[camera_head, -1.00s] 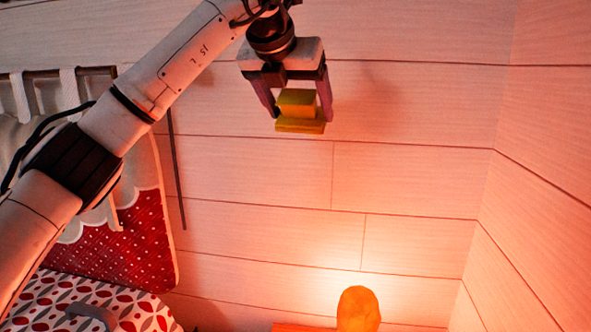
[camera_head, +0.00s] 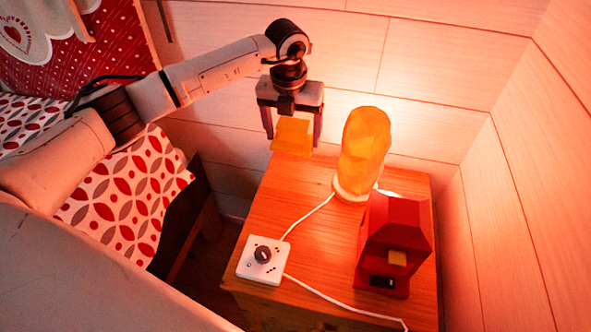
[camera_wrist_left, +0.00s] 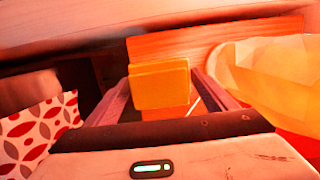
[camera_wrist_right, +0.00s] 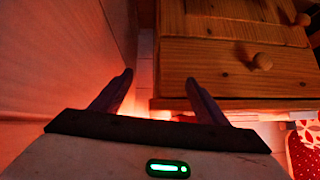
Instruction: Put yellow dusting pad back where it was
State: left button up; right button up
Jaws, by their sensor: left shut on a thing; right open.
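The yellow dusting pad (camera_head: 293,135) is held between the fingers of my left gripper (camera_head: 290,140), which points down over the back left part of the wooden nightstand (camera_head: 300,205). In the left wrist view the pad (camera_wrist_left: 159,85) sits between the two fingers, with the wooden top behind it. From these views I cannot tell whether the pad touches the nightstand. My right gripper (camera_wrist_right: 160,85) is open and empty in its wrist view, low beside the wooden drawers (camera_wrist_right: 235,70).
A glowing orange lamp (camera_head: 363,150) stands close to the right of my left gripper. A red device (camera_head: 395,240) stands at the front right and a white dial box (camera_head: 262,258) at the front left. White cords cross the top. The bed (camera_head: 130,195) is at left.

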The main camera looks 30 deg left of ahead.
aim_at(291, 144)
pick_arm(q)
notch_tip(291, 144, down, 10)
jog(key=shift+s+f+b, duration=0.1)
jog(key=shift+b, duration=0.8)
jog(key=o, duration=0.9)
jog(key=shift+s+d+r+p, duration=0.1)
jog(key=shift+s+r+p, duration=0.15)
jog(key=shift+r, duration=1)
jog(key=shift+s+a+r+p, duration=0.1)
jog(key=shift+r+p, duration=0.2)
jog(key=shift+r, duration=1)
jog(key=shift+s+d+r+p, duration=0.1)
jog(key=shift+s+r+p, duration=0.15)
jog(key=shift+r, duration=1)
